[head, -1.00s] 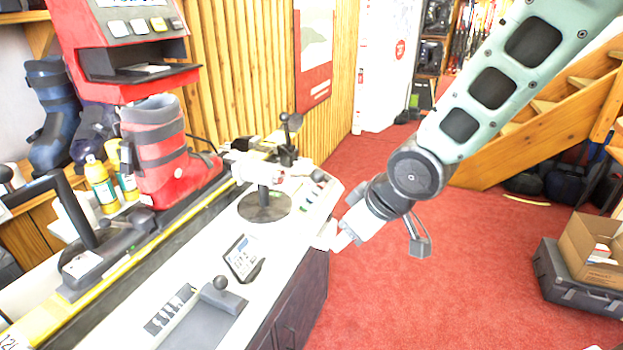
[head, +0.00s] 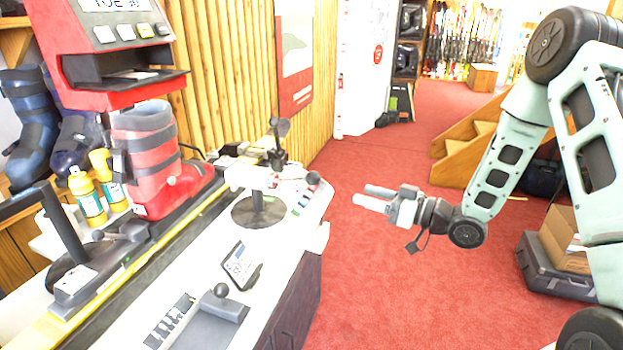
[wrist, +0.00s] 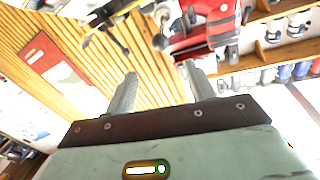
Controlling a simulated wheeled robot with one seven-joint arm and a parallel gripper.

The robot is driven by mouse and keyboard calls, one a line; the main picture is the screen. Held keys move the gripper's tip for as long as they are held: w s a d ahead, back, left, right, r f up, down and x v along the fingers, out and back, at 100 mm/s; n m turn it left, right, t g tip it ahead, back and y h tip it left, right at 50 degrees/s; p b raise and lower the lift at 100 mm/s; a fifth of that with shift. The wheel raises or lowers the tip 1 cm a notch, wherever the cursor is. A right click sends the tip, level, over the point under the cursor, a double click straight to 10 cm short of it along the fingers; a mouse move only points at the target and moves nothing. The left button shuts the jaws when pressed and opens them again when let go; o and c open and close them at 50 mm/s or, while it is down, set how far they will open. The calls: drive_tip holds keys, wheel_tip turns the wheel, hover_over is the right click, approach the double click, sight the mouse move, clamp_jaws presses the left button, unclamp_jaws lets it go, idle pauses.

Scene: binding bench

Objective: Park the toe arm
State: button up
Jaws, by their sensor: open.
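The red boot (head: 152,160) stands upright on the bench track, its toe pointing right. Beyond the toe is a dark upright lever with a knob (head: 278,138). A white head on a post with a round black base (head: 258,211) stands in front of it. I cannot tell for sure which of these is the toe arm. My gripper (head: 367,196) is open and empty, over the red carpet to the right of the bench, apart from everything. In the wrist view its fingers (wrist: 160,70) spread toward a blurred red shape (wrist: 208,22) and dark levers (wrist: 112,25).
The white bench top (head: 190,265) carries a small tilted display (head: 240,265) and a grey knobbed slider (head: 220,300). A black handle (head: 65,225) rises at left beside yellow bottles (head: 87,197). A grey case with a cardboard box (head: 563,240) lies at right. The carpet between is clear.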

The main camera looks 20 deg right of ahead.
sight(312, 176)
drive_tip(key=p+x, duration=0.3)
drive_tip(key=x, duration=1.2)
drive_tip(key=shift+w+a, duration=0.15)
clamp_jaws()
